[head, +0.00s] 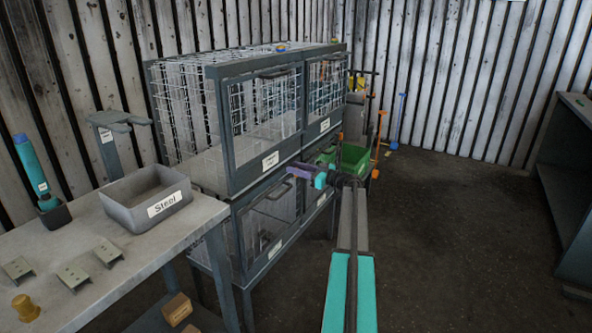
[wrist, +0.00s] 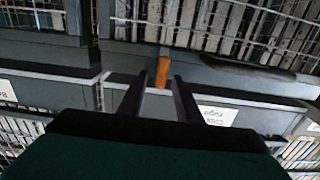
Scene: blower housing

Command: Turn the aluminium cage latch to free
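My gripper (head: 303,174) is at the front of the cage rack in the head view, with its purple fingers pointing left at the cages. In the wrist view my gripper (wrist: 156,82) shows two dark fingers standing apart. An orange latch tab (wrist: 162,72) shows between and just beyond the fingertips, upright in the picture, on the grey frame. I cannot tell whether the fingers touch it. A white label (wrist: 216,115) right of it appears upside down; I cannot make out the metal named. In the head view the tab is not clearly visible behind the gripper.
The rack has upper (head: 262,115) and lower (head: 268,225) wire cages with labelled fronts. A workbench (head: 90,240) at left holds a grey bin (head: 147,195) marked Steel and metal brackets. A green bin (head: 352,158) stands beyond my arm. The floor at right is clear.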

